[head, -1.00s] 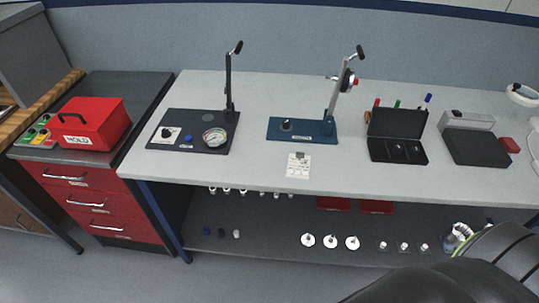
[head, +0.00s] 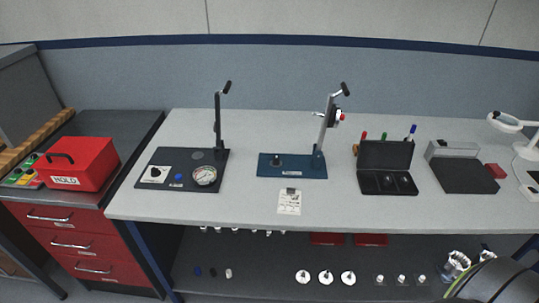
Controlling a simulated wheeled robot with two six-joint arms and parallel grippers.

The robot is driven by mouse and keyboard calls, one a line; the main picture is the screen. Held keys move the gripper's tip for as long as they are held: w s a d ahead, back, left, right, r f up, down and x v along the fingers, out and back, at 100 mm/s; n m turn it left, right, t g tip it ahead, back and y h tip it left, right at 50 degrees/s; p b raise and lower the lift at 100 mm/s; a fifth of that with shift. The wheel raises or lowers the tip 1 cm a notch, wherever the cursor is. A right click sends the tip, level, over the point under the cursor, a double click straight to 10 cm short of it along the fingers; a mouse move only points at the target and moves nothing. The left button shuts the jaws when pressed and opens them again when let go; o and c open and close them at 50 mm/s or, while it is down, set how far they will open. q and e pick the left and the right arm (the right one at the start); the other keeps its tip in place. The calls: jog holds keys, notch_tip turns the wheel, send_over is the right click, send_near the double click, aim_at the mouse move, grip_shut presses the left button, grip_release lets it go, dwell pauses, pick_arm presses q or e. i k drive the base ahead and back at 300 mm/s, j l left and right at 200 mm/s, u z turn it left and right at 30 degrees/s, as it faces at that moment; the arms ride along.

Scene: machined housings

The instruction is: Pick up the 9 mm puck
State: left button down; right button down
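No label for a 9 mm puck is readable. Small round pieces lie in the open black case (head: 386,184) on the bench. Three white discs with a central stem, one of them the middle disc (head: 326,278), sit on the lower shelf. I cannot tell which thing is the 9 mm puck.
A dark lever fixture with a gauge (head: 204,175) and a blue-based lever fixture (head: 292,167) stand on the bench. A red HOLD box (head: 74,165) is on the left cabinet. A white card (head: 289,202) lies near the front edge. The bench front is mostly clear.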

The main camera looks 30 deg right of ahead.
aim_at(275, 159)
jog(key=z, duration=0.9)
